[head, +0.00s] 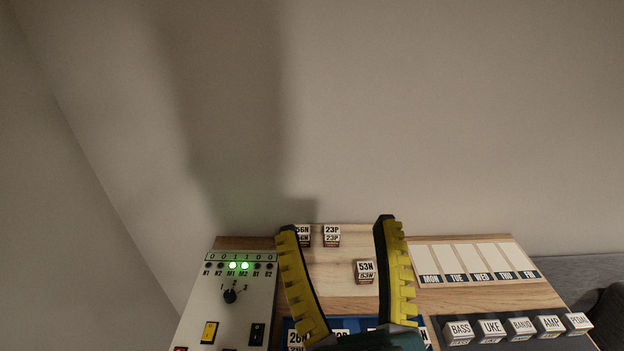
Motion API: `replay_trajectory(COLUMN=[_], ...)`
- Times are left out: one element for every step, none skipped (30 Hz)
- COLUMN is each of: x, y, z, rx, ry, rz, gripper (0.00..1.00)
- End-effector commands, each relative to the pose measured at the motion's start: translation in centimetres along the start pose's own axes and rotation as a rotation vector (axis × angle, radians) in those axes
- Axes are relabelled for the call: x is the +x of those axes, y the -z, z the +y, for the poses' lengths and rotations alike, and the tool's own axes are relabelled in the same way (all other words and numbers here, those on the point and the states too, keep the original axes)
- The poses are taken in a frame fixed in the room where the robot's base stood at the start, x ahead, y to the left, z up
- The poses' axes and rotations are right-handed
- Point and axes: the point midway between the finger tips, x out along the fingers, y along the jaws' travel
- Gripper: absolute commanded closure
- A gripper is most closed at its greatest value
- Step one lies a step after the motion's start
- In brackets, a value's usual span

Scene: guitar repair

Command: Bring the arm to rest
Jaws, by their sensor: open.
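My gripper (338,228) is open and empty. Its two yellow-and-black fingers stand upright and wide apart at the bottom centre of the head view. Through the gap between them show a pale wooden board (330,272) and a block marked 53N (365,271). A block marked 23P (332,235) and a block marked 56N (303,235) sit farther back on that board, the latter partly behind the left finger. Whether the fingers touch anything cannot be told.
A control panel (225,295) with two lit green lamps and a knob stands at left. A weekday board (475,263) with empty slots lies at right. A dark tray (432,322) with labelled blocks is in front of it. A blue tray (285,322) is partly hidden by my gripper.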

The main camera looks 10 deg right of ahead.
Motion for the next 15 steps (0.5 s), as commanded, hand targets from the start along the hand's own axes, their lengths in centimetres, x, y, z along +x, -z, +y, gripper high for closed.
replay_trajectory(x=[0.8,1.2,1.8,2.2,2.7,3.4,3.9,4.4,5.0,5.4,5.9,6.5,7.0,7.4,8.0], y=[2.3,3.3,4.8,6.0,7.3,9.1,10.4,11.7,13.3,14.6,15.8,17.4,18.6,19.8,21.4], z=[0.0,0.0,0.0,0.0,0.0,0.0,0.0,0.0,0.1,0.1,0.1,0.1,0.1,0.1,0.1], rx=[0.000,0.000,0.001,0.001,0.001,0.002,0.002,0.003,0.003,0.003,0.004,0.004,0.005,0.005,0.006], ry=[0.000,0.000,0.000,0.000,0.000,0.000,0.000,0.000,-0.001,-0.001,-0.001,-0.001,-0.001,-0.001,-0.001], rz=[0.002,0.002,0.002,0.002,0.002,0.002,0.002,0.002,0.002,0.002,0.002,0.002,0.002,0.002,0.002], gripper=[0.26,0.26,0.26,0.26,0.26,0.26,0.26,0.26,0.26,0.26,0.26,0.26,0.26,0.26,0.26])
